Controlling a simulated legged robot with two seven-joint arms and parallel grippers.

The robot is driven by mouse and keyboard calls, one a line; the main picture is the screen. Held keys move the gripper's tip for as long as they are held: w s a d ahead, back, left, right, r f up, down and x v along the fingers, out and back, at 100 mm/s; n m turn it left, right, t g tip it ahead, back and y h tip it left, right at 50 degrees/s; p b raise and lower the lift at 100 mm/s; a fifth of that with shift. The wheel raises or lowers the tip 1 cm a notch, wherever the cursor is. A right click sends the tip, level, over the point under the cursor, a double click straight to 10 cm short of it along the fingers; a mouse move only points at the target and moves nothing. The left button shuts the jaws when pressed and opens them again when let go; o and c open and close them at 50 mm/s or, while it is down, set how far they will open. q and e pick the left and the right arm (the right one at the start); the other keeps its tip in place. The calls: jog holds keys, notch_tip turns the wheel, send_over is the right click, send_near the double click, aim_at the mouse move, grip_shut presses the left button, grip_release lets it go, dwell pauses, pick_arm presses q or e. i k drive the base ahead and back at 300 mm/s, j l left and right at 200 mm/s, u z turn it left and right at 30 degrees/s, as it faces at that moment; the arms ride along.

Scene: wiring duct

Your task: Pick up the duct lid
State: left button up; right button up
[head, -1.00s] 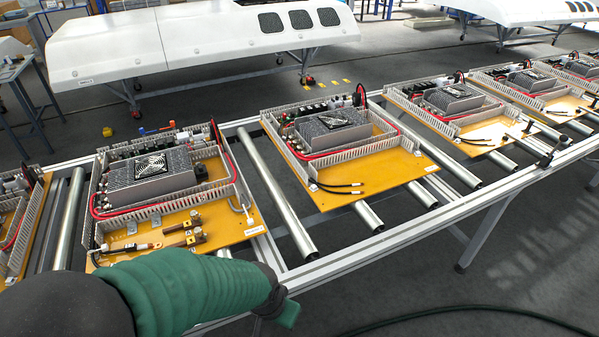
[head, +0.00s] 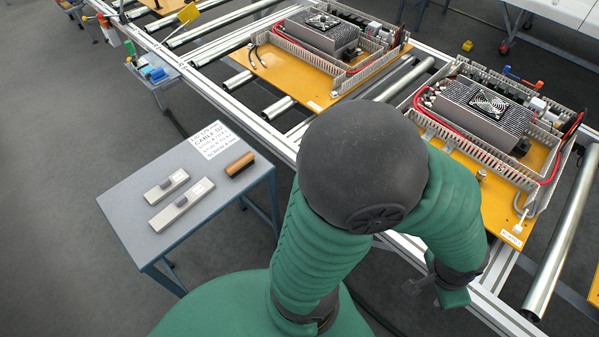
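Two flat grey bars that look like duct lids lie on a small side table (head: 130,205) at the left. My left arm bends across the middle of the view. Its gripper (head: 418,286) is small, dark and partly hidden at the lower right, over the conveyor's near edge. It is well away from the lids, and I cannot tell whether it is open. My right gripper is not in view.
The side table's front left is clear.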

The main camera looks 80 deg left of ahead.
aim_at(172, 212)
jog(key=k+j+u, duration=0.1)
jog(key=u, duration=3.7)
jog(key=j+z, duration=0.1)
jog(key=z, duration=2.4)
jog(key=u, duration=2.5)
jog(key=i+l, duration=0.3)
jog(key=i+l+u, duration=0.1)
jog(key=u, duration=0.35)
jog(key=i+l+u, duration=0.1)
jog(key=u, duration=0.4)
jog(key=l+u, duration=0.3)
jog(key=u, duration=0.15)
